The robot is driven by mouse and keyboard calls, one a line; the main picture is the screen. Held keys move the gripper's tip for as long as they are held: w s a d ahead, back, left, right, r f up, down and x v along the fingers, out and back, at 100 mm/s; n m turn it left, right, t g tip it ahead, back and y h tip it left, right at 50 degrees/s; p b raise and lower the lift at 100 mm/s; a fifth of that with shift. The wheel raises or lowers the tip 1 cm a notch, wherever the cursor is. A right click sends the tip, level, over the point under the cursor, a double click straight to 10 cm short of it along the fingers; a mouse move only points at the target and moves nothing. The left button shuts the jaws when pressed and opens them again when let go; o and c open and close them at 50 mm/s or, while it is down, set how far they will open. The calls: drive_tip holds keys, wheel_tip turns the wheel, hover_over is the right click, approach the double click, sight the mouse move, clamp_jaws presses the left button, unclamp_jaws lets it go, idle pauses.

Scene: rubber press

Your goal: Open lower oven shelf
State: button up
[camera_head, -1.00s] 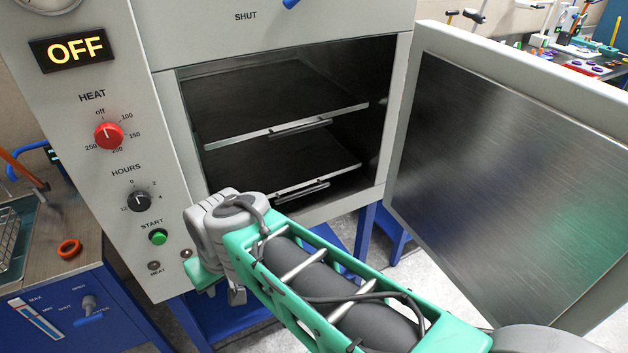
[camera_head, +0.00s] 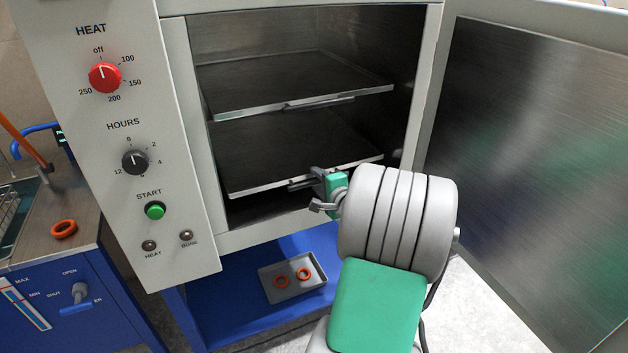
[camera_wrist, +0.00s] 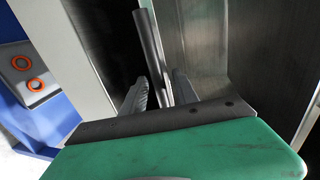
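The lower oven shelf (camera_head: 270,150) is a dark flat tray with a bright metal front rim, inside the open oven. Its bar handle (camera_head: 299,185) is partly hidden by my gripper at the rim's right part. My gripper (camera_head: 319,188) is at this handle, its fingers spread one above the other. In the wrist view, the dark handle bar (camera_wrist: 152,50) runs between the two grey fingers of my gripper (camera_wrist: 160,84). The fingers look open around it, not clamped. Whether either finger touches the bar cannot be told.
The upper shelf (camera_head: 290,80) sits above inside the oven. The oven door (camera_head: 530,150) stands wide open at the right. The control panel (camera_head: 140,120) is at the left. Below, a grey tray (camera_head: 262,283) with orange rings lies on a blue surface.

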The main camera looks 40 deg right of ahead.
drive_tip(key=x, duration=0.2)
drive_tip(key=shift+w+d, duration=0.1)
drive_tip(key=shift+w, duration=0.15)
drive_tip(key=shift+f, duration=0.1)
clamp_jaws()
